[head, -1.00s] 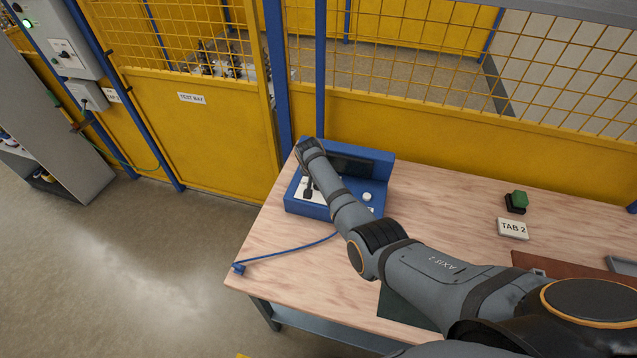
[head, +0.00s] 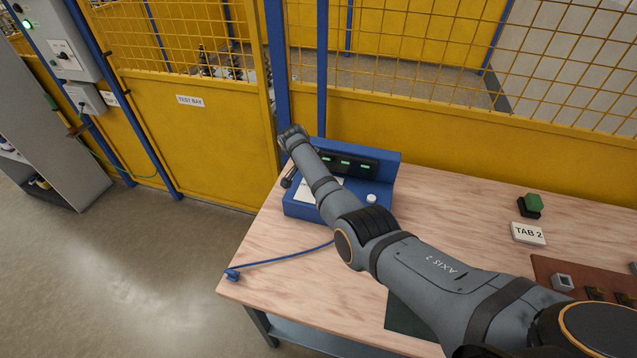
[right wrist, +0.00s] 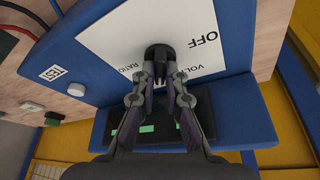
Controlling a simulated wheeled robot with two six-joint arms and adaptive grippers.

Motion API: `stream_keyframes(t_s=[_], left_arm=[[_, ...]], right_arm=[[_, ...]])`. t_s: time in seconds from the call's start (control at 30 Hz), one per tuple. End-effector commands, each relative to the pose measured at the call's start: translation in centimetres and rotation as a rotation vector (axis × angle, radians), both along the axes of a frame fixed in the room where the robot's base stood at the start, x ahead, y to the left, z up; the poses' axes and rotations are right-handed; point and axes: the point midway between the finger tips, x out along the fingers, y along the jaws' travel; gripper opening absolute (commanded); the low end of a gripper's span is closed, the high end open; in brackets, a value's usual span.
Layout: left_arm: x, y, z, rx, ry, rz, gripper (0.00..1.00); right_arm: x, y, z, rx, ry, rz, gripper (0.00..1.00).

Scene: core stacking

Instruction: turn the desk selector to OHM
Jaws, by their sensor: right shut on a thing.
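The desk selector is a blue box (head: 383,181) on the wooden table, with a white dial plate (head: 318,190) and a black knob (right wrist: 158,54). In the right wrist view, OFF is readable on the plate at the upper right, and partly covered words reading like VOL and RATIO lie lower down. No OHM mark shows. My right gripper (right wrist: 160,78) is shut on the knob, its fingers on both sides of it. In the head view my right arm hides most of the plate and the knob. The knob's pointing direction cannot be told. My left gripper is not in view.
The box's dark display (head: 350,164) shows green readouts. A white button (head: 372,198) is on the box. A blue cable (head: 285,260) lies at the table's left. A green button (head: 532,203) and a TAB 2 sign (head: 528,233) stand right. A yellow fence (head: 440,130) closes the back.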

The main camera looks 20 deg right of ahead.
Motion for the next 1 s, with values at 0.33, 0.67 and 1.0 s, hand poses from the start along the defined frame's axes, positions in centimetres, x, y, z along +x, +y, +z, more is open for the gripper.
stream_keyframes(t_s=[0.33, 0.67, 1.0], left_arm=[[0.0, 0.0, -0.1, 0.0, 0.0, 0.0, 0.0], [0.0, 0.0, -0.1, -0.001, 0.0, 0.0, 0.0], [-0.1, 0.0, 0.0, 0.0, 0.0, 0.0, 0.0]], right_arm=[[-0.1, 0.1, -0.1, 0.004, 0.004, -0.003, 0.0], [-0.1, 0.1, -0.1, 0.002, 0.002, -0.003, 0.34], [-0.3, 0.8, 1.8, 0.003, -0.001, -0.001, 0.34]])
